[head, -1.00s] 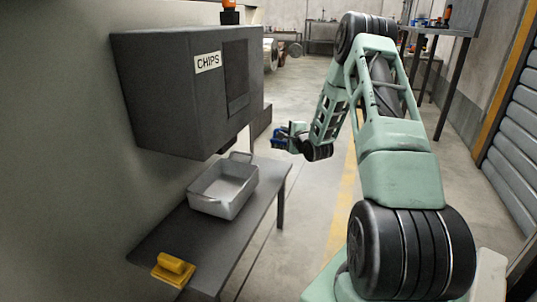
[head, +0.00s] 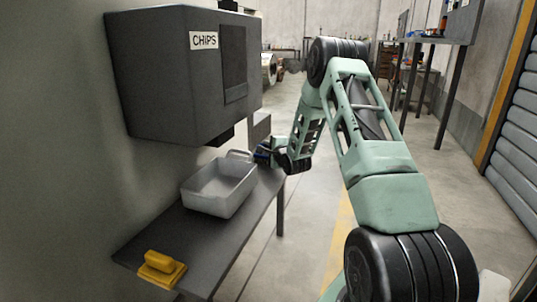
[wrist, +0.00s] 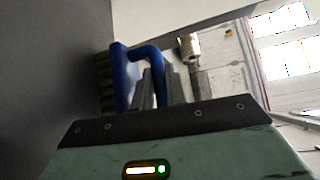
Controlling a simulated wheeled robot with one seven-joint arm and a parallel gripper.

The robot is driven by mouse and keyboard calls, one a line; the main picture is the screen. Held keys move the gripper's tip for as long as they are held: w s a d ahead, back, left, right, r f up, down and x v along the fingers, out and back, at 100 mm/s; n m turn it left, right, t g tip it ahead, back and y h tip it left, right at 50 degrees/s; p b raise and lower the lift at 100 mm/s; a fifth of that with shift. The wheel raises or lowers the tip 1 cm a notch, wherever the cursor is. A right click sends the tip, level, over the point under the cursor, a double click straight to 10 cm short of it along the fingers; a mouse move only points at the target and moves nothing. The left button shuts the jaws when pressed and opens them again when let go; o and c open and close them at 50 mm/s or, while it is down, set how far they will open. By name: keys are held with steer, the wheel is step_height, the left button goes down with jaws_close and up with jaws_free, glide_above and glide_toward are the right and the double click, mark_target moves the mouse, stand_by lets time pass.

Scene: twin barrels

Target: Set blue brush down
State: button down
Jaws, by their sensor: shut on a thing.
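The blue brush (wrist: 124,75) shows in the wrist view, with a flat blue back, a curved blue handle and dark bristles facing left. My gripper (wrist: 155,88) is shut on its handle. In the head view my gripper (head: 268,152) is at the far end of the dark wall table (head: 150,230), close to the grey tray's far right side. The brush (head: 261,157) is small and dark there and partly hidden by the gripper. I cannot tell whether it touches the table.
A grey metal tray (head: 205,208) stands on the table. A yellow brush-like block (head: 160,268) lies at the near end. A dark box labelled CHIPS (head: 165,90) hangs on the wall above. Open floor lies right of the table.

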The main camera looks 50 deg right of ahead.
steer(key=shift+f, duration=0.1)
steer(key=c, duration=1.4)
jaws_free()
steer(key=p+v, duration=0.5)
steer(key=v, duration=0.6)
steer(key=shift+s+a, duration=0.15)
steer(key=shift+s, duration=0.35)
